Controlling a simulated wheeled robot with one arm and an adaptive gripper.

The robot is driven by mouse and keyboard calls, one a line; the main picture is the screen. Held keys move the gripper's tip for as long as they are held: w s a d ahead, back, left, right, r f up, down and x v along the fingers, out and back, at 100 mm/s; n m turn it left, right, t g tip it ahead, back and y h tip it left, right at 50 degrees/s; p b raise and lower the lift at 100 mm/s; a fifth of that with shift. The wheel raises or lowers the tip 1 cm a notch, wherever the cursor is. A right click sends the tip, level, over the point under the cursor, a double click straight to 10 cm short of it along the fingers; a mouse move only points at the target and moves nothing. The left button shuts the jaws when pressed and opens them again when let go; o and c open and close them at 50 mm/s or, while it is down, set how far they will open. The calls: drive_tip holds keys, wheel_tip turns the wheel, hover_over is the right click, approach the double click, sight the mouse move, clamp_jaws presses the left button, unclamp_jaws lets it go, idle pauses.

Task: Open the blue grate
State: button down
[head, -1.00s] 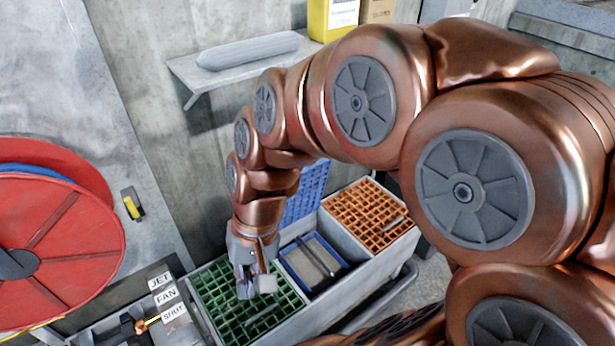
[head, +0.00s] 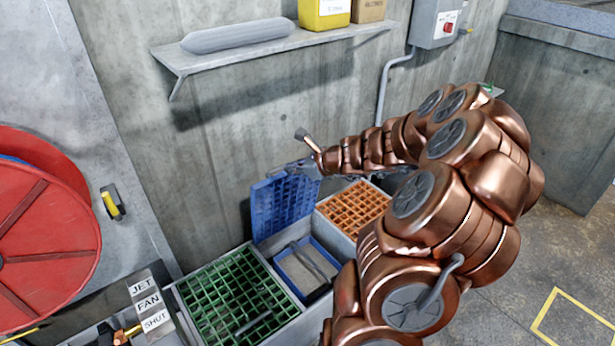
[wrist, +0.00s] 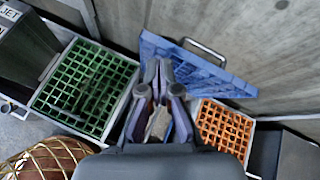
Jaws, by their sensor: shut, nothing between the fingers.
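The blue grate (head: 282,205) stands raised, nearly upright, behind the middle compartment of the grey bin, close to the concrete wall. The wrist view shows the same blue grate (wrist: 190,65) with a grey handle (wrist: 205,50) on its wall side. The middle compartment (head: 306,268) below is uncovered, with a grey bar-like object in a blue-rimmed space. My gripper (head: 287,170) is at the grate's upper edge in the head view. In the wrist view my gripper (wrist: 160,72) has its fingers shut and empty, in front of the grate; whether they touch it I cannot tell.
A green grate (head: 236,300) covers the left compartment and an orange grate (head: 353,206) the right one. A shelf (head: 270,48) hangs on the wall above. A red reel (head: 45,235) is at the left. Floor is clear at the right.

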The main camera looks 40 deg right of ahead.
drive_tip(key=s+d+f+m+h+b, duration=0.1)
drive_tip(key=s+d+f+m+h, duration=0.1)
drive_tip(key=d+f+m, duration=0.3)
drive_tip(key=s+d+f+m+h, duration=0.1)
drive_tip(key=s+d+f, duration=0.1)
drive_tip(key=d, duration=0.5)
drive_tip(key=w+r+p+x, duration=0.1)
drive_tip(key=r+x, duration=0.1)
drive_tip(key=x, duration=1)
drive_tip(key=shift+w+a, duration=0.15)
drive_tip(key=shift+w, duration=0.3)
drive_tip(key=shift+p, duration=0.3)
